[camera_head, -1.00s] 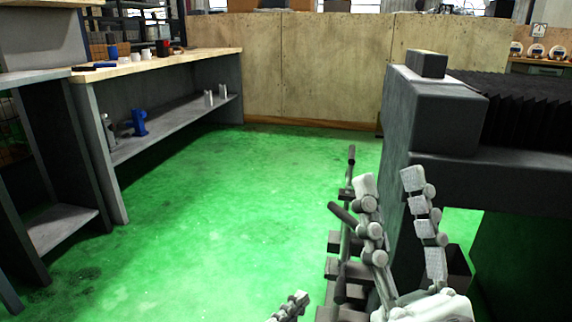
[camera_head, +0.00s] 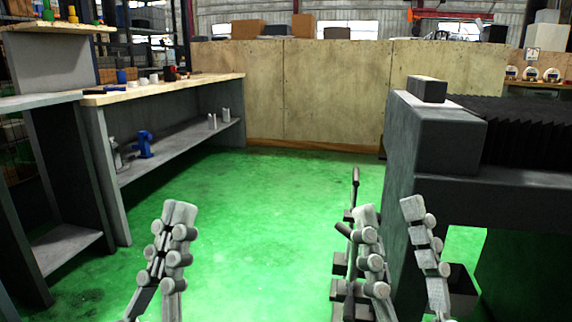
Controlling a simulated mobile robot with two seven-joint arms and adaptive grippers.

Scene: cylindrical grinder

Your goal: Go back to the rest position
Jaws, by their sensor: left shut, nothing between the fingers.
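My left gripper (camera_head: 178,208) is at the lower left of the head view, pointing up over the green floor. Its two fingers lie together with nothing between them. My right gripper (camera_head: 388,208) is at the lower right. Its two fingers stand well apart and it is empty. It appears in front of the dark grey grinder (camera_head: 432,138), and its left finger overlaps the black levers (camera_head: 354,195) in the picture. I cannot tell how near it is to them. The palms and arms are mostly below the frame.
A wooden-topped workbench (camera_head: 205,83) with small items stands on the left, with a blue part (camera_head: 144,145) on its shelf. A grey shelf unit (camera_head: 75,245) is nearer. A wooden partition (camera_head: 330,95) closes the back. The green floor (camera_head: 260,220) between is clear.

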